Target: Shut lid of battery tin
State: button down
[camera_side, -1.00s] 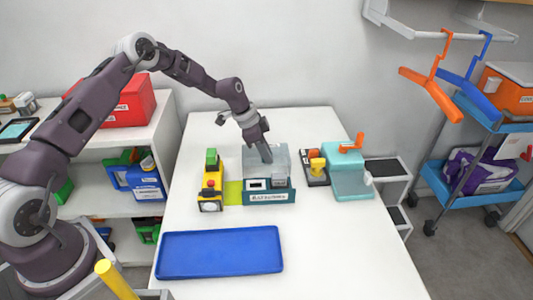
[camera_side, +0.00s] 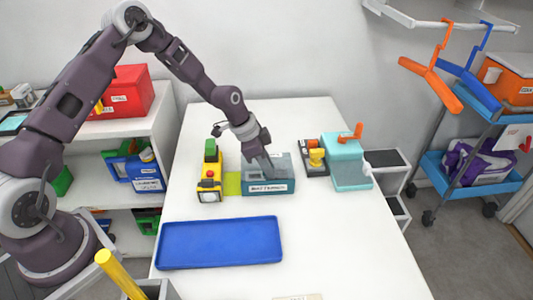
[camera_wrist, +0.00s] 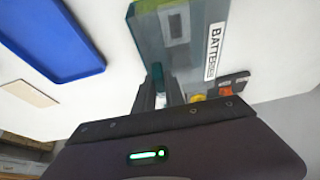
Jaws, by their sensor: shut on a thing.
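The battery tin (camera_side: 290,184) is a teal box with a white batteries label, in the middle of the table; it also shows in the wrist view (camera_wrist: 196,62). Its see-through grey lid (camera_side: 283,163) lies down over the tin; I cannot tell whether it is fully seated. My gripper (camera_side: 268,172) is at the top of the tin, tilted down. In the wrist view, my fingers (camera_wrist: 164,96) are shut at the lid's edge, on what looks like a small teal tab of the lid. The fingers hide part of the lid.
A yellow toy vehicle (camera_side: 210,180) stands close left of the tin, with a yellow-green note (camera_side: 232,184) between. A dark tray with orange and yellow parts (camera_side: 315,157) and a teal box (camera_side: 347,165) stand to the right. A blue tray (camera_side: 220,243) lies in front.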

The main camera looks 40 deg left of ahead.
jog(key=shift+s+d, duration=0.2)
jog(key=c, duration=1.4)
grip_release()
jog(key=shift+r, duration=0.1)
jog(key=v, duration=0.7)
